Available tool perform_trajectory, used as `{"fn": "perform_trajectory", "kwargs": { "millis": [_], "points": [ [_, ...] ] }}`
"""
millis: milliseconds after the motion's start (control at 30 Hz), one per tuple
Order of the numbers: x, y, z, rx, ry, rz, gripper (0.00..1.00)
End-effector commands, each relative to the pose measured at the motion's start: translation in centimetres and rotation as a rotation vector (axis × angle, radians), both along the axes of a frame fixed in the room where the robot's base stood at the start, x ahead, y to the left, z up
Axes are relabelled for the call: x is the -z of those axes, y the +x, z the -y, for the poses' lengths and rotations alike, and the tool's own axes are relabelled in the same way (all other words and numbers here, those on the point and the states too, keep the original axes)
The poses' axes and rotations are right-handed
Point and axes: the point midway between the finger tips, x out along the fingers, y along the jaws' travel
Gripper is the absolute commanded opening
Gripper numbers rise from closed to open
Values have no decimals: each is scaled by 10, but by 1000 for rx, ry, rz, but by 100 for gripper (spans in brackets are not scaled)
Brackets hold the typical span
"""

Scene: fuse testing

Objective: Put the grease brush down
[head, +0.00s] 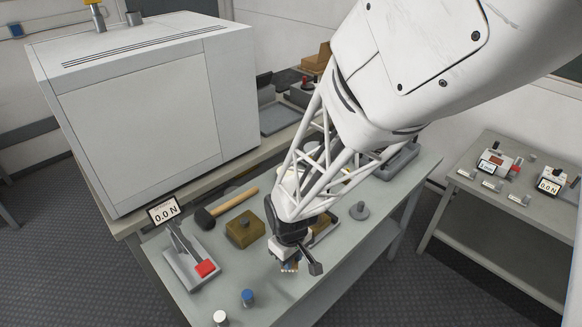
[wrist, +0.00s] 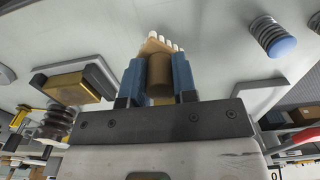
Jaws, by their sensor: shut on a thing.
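My gripper (head: 292,250) is over the front part of the grey bench, beneath the white lattice wrist. In the wrist view my gripper (wrist: 159,78) has its two blue-padded fingers closed on the grease brush (wrist: 158,72). The brush has a brown rounded handle between the pads and a wider tan head with a row of white tufts beyond the fingertips. In the head view only the tufted end of the brush (head: 289,267) shows below the gripper. I cannot tell whether the tufts touch the bench.
The bench (head: 345,250) is bare right of the gripper. A blue-capped piece (head: 247,298) and a white-capped piece (head: 220,317) stand at front left. Left are a brass block (head: 245,229), a mallet (head: 228,207) and a red-padded force fixture (head: 195,262). A grey knobbed disc (head: 359,211) is right.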

Motion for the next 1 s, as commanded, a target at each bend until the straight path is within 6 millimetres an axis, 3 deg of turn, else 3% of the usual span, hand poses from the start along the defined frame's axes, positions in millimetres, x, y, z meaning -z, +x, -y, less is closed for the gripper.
{"fn": "perform_trajectory", "kwargs": {
  "millis": [233,667,1000],
  "points": [
    [2,19,-8,0,0,0,4],
    [3,21,-9,0,0,0,4],
    [28,21,-9,0,-1,-2,4]
  ]
}}
